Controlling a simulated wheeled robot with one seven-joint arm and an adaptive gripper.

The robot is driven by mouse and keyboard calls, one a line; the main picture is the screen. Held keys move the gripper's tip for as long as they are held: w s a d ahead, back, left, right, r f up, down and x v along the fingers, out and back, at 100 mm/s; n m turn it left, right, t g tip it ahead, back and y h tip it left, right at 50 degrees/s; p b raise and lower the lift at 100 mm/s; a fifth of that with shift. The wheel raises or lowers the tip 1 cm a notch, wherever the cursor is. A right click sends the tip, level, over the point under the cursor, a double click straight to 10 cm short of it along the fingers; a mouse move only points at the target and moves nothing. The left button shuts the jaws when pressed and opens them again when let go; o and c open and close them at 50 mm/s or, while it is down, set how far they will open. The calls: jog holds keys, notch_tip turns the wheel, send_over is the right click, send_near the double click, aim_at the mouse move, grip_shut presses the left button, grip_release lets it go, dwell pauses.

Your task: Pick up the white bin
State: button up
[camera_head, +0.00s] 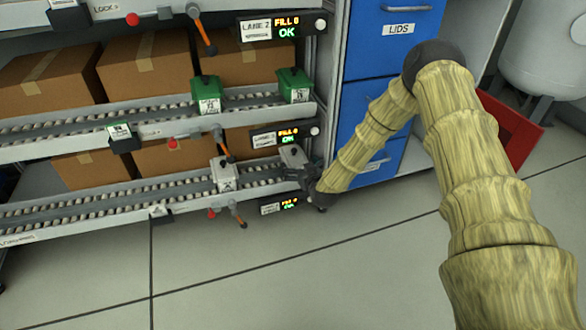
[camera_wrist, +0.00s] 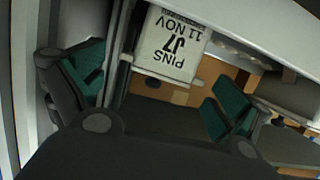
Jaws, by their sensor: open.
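A small white bin (camera_head: 292,155) sits at the right end of the lowest roller lane, next to my gripper (camera_head: 305,178). A second white bin (camera_head: 225,172) stands further left on the same lane. In the wrist view a white bin (camera_wrist: 172,42) with a label reading "PINS 11 NOV J7" appears upside down beyond the fingers. My gripper (camera_wrist: 158,92) is open, its green-padded fingers apart on either side of the bin's label. I cannot see either finger touching the bin, and its far side is hidden.
Green bins (camera_head: 293,85) stand on the lane above, with cardboard boxes (camera_head: 147,66) behind. A lane display (camera_head: 278,206) and a lever (camera_head: 235,211) stick out at the lower lane's front. A blue cabinet (camera_head: 382,40) stands right. The floor (camera_head: 240,270) in front is clear.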

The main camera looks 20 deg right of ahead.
aim_at(296, 160)
jog(key=shift+b+x, duration=1.75)
jog(key=shift+x, duration=0.55)
jog(key=shift+w+a, duration=0.1)
jog(key=shift+w, duration=0.65)
jog(key=shift+c, duration=0.4)
jog(key=c, duration=1.4)
